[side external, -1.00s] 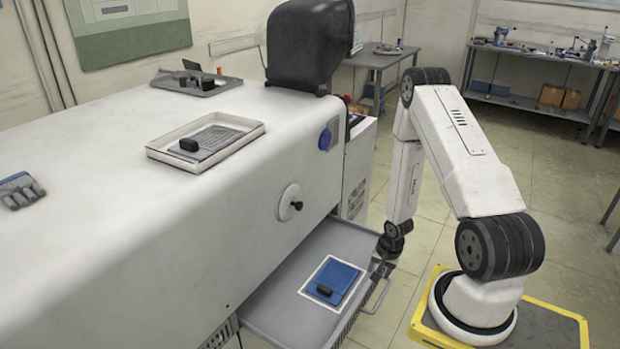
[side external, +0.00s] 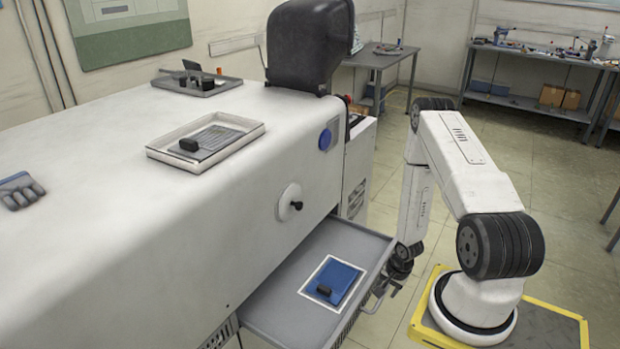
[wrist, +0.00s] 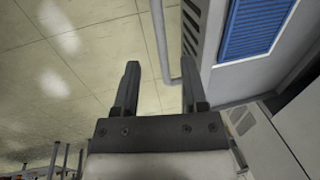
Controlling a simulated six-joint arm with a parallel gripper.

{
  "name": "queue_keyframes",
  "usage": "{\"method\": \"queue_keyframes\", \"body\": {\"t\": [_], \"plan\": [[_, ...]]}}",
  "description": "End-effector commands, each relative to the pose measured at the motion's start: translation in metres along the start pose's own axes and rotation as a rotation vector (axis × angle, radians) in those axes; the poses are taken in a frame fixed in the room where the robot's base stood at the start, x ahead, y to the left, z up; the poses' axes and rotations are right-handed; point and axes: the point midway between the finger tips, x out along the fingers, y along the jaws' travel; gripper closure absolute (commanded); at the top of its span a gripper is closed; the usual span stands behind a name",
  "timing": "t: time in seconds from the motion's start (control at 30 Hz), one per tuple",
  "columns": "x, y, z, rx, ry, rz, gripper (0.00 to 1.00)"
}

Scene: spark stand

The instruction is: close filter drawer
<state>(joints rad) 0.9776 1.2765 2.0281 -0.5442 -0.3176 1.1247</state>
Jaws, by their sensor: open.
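The filter drawer (side external: 285,310) is pulled out of the white machine's side. A blue filter (side external: 345,276) with a black grip lies in it, inside a white outline; it shows ribbed in the wrist view (wrist: 257,25). The bar handle (side external: 379,299) is on the drawer's outer front. My gripper (side external: 386,287) is beside that front, close to the handle. In the wrist view its two fingers (wrist: 162,75) are apart with nothing gripped. The handle bar (wrist: 157,35) shows between and beyond the fingers; I cannot tell whether they touch it.
The white machine (side external: 130,240) fills the left, with a round knob (side external: 290,203) above the drawer. A white tray (side external: 160,152) and a grey tray (side external: 170,82) rest on top. A grey glove (side external: 20,190) lies at the left. Tiled floor (side external: 400,320) is clear beyond the drawer front.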

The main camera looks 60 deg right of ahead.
Motion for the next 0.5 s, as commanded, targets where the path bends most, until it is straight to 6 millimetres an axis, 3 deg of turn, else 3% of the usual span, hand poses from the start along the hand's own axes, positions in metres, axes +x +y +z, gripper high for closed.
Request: {"method": "queue_keyframes", "body": {"t": [0.5], "plan": [[0.050,0.000,0.000,0.000,0.000,0.001,0.45]]}}
